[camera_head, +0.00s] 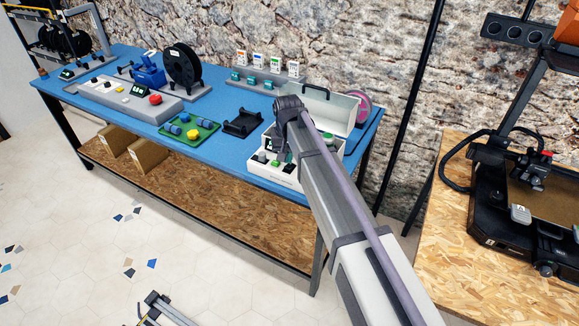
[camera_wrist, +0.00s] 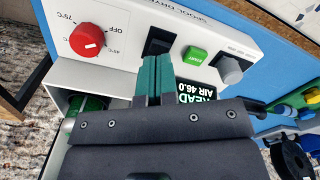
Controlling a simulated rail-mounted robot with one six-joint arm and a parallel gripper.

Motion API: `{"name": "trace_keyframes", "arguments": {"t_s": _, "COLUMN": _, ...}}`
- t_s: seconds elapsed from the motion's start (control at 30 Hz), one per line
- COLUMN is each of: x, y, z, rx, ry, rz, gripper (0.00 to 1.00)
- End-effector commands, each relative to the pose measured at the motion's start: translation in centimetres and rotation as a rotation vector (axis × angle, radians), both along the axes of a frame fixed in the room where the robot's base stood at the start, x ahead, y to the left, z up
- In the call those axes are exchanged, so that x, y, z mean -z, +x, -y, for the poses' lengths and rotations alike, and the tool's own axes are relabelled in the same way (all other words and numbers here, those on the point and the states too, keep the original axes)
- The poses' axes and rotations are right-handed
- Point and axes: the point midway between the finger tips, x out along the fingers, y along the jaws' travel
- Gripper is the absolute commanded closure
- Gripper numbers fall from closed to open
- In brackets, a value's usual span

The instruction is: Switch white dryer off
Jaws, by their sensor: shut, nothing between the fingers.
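The white dryer (camera_head: 340,108) stands at the right end of the blue table with its lid raised. Its front panel (camera_wrist: 270,42) fills the upper wrist view, printed "SPOOL DRYER". The panel carries a red dial (camera_wrist: 87,39) marked OFF and 75°C, a black rocker switch (camera_wrist: 157,42), a green START button (camera_wrist: 194,57) and a grey knob (camera_wrist: 229,70). The dial's setting is unclear.
Left of the dryer are a black cradle (camera_head: 242,123), a green tray (camera_head: 190,131) and a grey control box (camera_head: 130,97) with a red button. A rack of small cards (camera_head: 265,75) stands behind. A printer (camera_head: 520,185) stands on the right table.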

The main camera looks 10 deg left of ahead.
Motion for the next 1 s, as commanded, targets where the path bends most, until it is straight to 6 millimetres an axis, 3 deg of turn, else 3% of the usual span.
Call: {"name": "trace_keyframes", "arguments": {"t_s": 1.0, "x": 0.8, "y": 0.0, "z": 0.0, "rx": 0.0, "ry": 0.0, "rz": 0.0, "gripper": 1.0}}
